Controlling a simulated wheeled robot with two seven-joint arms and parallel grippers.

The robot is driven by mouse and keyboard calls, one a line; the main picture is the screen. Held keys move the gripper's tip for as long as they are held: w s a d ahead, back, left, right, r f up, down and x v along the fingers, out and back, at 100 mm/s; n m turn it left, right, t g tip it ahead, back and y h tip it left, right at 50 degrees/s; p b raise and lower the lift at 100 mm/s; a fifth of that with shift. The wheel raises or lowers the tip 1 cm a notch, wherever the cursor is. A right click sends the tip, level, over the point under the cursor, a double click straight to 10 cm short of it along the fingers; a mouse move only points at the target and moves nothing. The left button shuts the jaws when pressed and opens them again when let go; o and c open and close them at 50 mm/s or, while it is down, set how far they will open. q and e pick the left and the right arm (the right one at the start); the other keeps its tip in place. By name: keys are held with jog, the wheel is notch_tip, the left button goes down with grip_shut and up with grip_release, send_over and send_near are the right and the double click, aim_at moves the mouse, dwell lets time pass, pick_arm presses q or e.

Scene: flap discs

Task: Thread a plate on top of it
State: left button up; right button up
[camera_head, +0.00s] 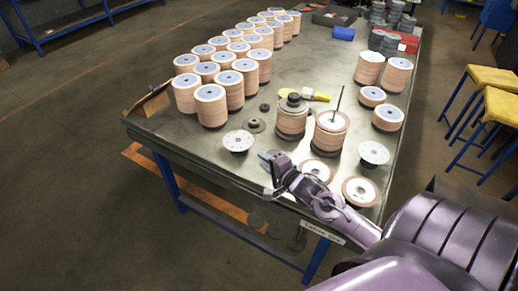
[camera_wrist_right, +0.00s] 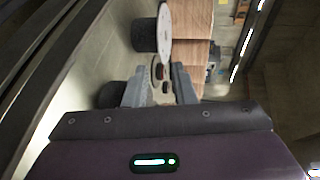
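A stack of tan flap discs (camera_head: 330,135) stands around a thin upright rod (camera_head: 339,99) near the front of the table. Its top is a light disc face. Grey perforated plates lie on dark supports, one at left (camera_head: 238,140) and one at right (camera_head: 373,152). My right gripper (camera_head: 267,175) is above the front edge, to the right of the left plate and apart from the stack. In the right wrist view its fingers (camera_wrist_right: 159,88) are apart with nothing held between them. A pale round plate edge (camera_wrist_right: 165,33) shows beyond them. My left gripper is not in view.
Another stack (camera_head: 291,121) carries dark parts on top. Two low discs (camera_head: 317,170) (camera_head: 359,191) lie at the front, partly near my arm. Rows of tan stacks (camera_head: 210,105) fill the left side. A yellow-handled tool (camera_head: 314,95) lies behind the middle stacks.

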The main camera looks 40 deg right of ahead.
aim_at(245, 147)
jog(key=shift+w+f+b, duration=0.2)
jog(key=shift+w+b, duration=0.1)
jog(key=shift+b, duration=0.3)
jog(key=b+x, duration=0.4)
jog(key=x, duration=0.1)
jog(key=shift+f+b, duration=0.1)
jog(key=shift+b, duration=0.3)
jog(key=shift+w, duration=0.35)
jog(key=shift+x, duration=1.5)
grip_shut()
jog(key=shift+r+p, duration=1.85)
jog(key=shift+p, duration=0.2)
